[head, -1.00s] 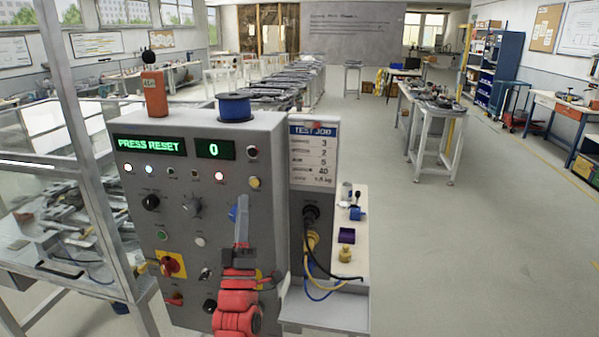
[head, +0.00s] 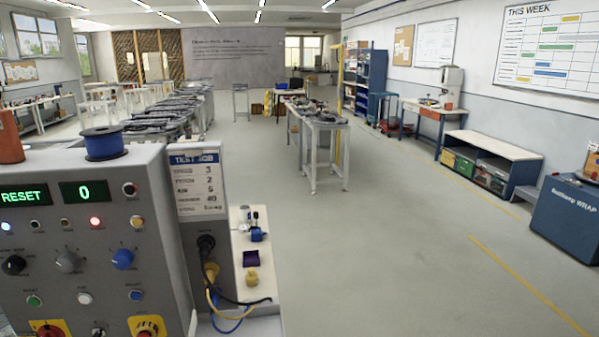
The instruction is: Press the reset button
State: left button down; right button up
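The grey control panel (head: 60,215) fills the lower left of the head view, cut off by the left edge. Its left display (head: 24,195) shows RESET in green, with the start of the line out of view. The counter display (head: 85,191) shows 0. A row of small buttons sits below the knobs: green (head: 34,300), white (head: 84,298) and blue (head: 136,296). Their labels are too small to read surely, so I cannot tell which is the reset button. A red lamp (head: 95,222) is lit. Neither of my grippers is in view.
A blue spool (head: 103,143) sits on the panel. A side shelf (head: 240,262) with cables and small parts adjoins it on the right. A workbench (head: 318,125) stands ahead, and a blue cabinet (head: 570,222) at far right. The floor between is clear.

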aim_at(136, 296)
jog(key=u, duration=1.3)
